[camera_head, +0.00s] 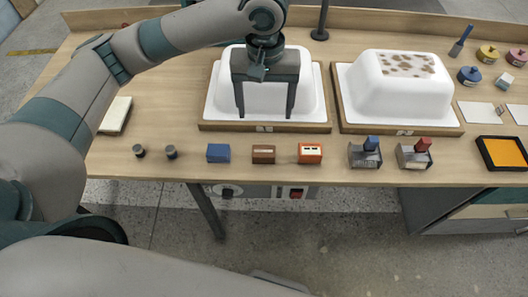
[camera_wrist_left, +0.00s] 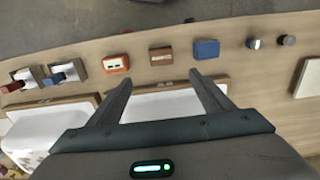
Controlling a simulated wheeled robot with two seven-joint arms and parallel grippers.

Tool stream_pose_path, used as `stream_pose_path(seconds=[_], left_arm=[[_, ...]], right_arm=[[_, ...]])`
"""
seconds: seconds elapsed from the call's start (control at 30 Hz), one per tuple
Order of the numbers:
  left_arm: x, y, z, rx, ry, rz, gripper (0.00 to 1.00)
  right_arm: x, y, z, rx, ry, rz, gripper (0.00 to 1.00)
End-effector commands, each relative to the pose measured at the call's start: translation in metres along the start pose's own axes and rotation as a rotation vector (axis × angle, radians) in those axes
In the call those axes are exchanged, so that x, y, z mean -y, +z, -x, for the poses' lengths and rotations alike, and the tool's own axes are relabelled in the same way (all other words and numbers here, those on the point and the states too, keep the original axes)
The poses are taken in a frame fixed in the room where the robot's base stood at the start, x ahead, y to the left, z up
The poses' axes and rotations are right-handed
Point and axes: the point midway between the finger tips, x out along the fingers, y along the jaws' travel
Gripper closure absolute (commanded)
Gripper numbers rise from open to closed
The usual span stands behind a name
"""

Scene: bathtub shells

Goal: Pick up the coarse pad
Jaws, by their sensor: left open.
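Three small block-shaped pads lie in a row at the table's front: a blue one (camera_head: 218,153), a brown one (camera_head: 263,154) and an orange-red one (camera_head: 310,153) with a pale label. Which is the coarse pad I cannot tell for sure. The left wrist view also shows the blue (camera_wrist_left: 207,48), brown (camera_wrist_left: 161,54) and orange-red (camera_wrist_left: 116,64) pads beyond my fingertips. My left gripper (camera_head: 265,115) is open and empty, pointing down in front of the left white tub shell (camera_head: 220,90), apart from the pads. My right gripper is not in view.
A second white shell (camera_head: 400,95) with brown spots stands on a wooden frame to the right. Two dark knobs (camera_head: 155,152) stand left of the pads, two grey holders (camera_head: 365,153) with blue and red tops right of them. An orange tray (camera_head: 503,153) is far right.

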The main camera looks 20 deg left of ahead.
Motion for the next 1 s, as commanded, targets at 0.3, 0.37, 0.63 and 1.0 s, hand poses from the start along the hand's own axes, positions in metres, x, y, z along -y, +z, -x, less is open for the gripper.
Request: stream_pose_path(seconds=[0.3,0.37,0.63,1.0], left_arm=[[0.001,0.001,-0.032,0.004,-0.003,0.001,0.27],[0.001,0.001,-0.043,0.004,-0.003,0.002,0.27],[0.001,0.001,-0.091,0.004,-0.002,0.001,0.27],[0.001,0.000,-0.122,0.000,0.000,0.000,0.27]], right_arm=[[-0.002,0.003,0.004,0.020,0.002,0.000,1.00],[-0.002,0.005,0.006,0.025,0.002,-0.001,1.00],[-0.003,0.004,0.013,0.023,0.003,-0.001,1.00],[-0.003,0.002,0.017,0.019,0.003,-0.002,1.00]])
